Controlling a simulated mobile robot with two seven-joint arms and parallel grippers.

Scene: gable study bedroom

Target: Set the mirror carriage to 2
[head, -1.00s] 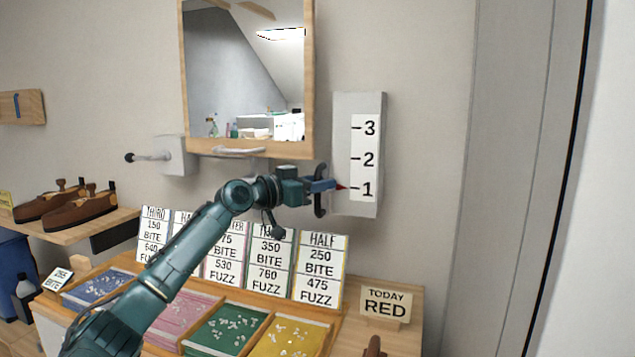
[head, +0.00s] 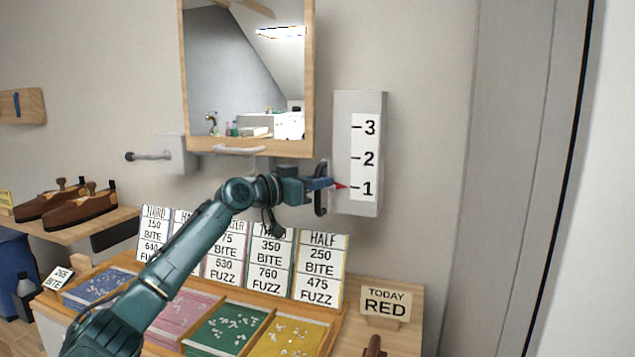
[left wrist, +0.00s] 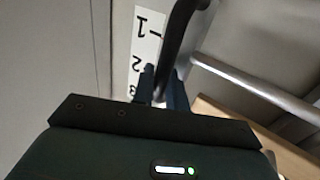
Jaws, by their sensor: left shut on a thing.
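The mirror (head: 245,75) has a wooden frame and hangs on the wall in the head view. To its right is a grey scale plate (head: 345,115) with a white strip marked 3, 2 and 1 from top to bottom. A small red pointer (head: 341,186) stands at 1. My left gripper (head: 322,184) is shut on the dark upright handle (head: 321,207) beside the plate. In the left wrist view the dark handle (left wrist: 177,35) runs between my fingers (left wrist: 160,88), with the upside-down scale (left wrist: 147,42) behind. My right gripper is not in view.
A grey lever (head: 150,156) sticks out left of the mirror. Below my arm, a wooden counter holds coloured trays (head: 225,330), upright price cards (head: 320,270) and a TODAY RED sign (head: 385,303). A metal rod (left wrist: 255,88) crosses the left wrist view.

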